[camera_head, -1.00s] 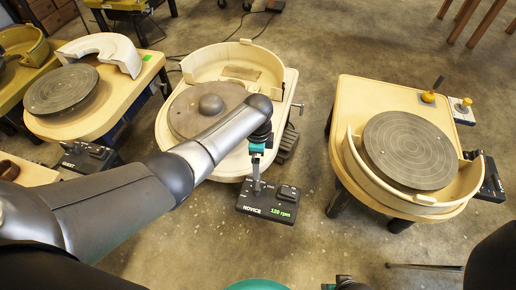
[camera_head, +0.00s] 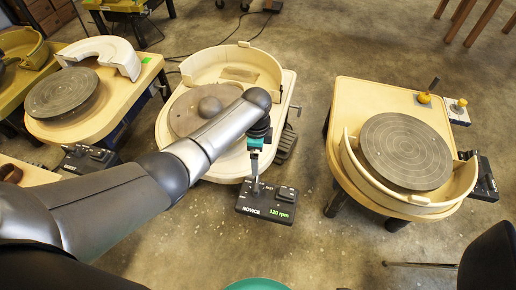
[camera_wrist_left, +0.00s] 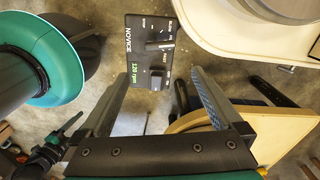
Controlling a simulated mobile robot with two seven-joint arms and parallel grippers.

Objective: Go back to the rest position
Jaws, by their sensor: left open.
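The control box marked NOVICE (camera_head: 266,203) lies on the floor in front of the middle pottery wheel (camera_head: 196,135), its green display reading 120 rpm. It also shows in the left wrist view (camera_wrist_left: 143,60), with a lever on it. In the head view my left gripper (camera_head: 255,185) points down at the box's lever side. In the left wrist view my left gripper (camera_wrist_left: 158,72) is open, its fingers spread with the box beyond and between them. I cannot tell whether a finger touches the lever. A grey lump (camera_head: 210,105) sits on the middle wheel's disc.
A second wheel table (camera_head: 355,95) stands at the right with an empty disc (camera_head: 405,151). Another wheel (camera_head: 62,92) stands at the left with its own control box (camera_head: 88,158). A dark seat (camera_head: 492,262) is at the lower right. Bare floor lies between the tables.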

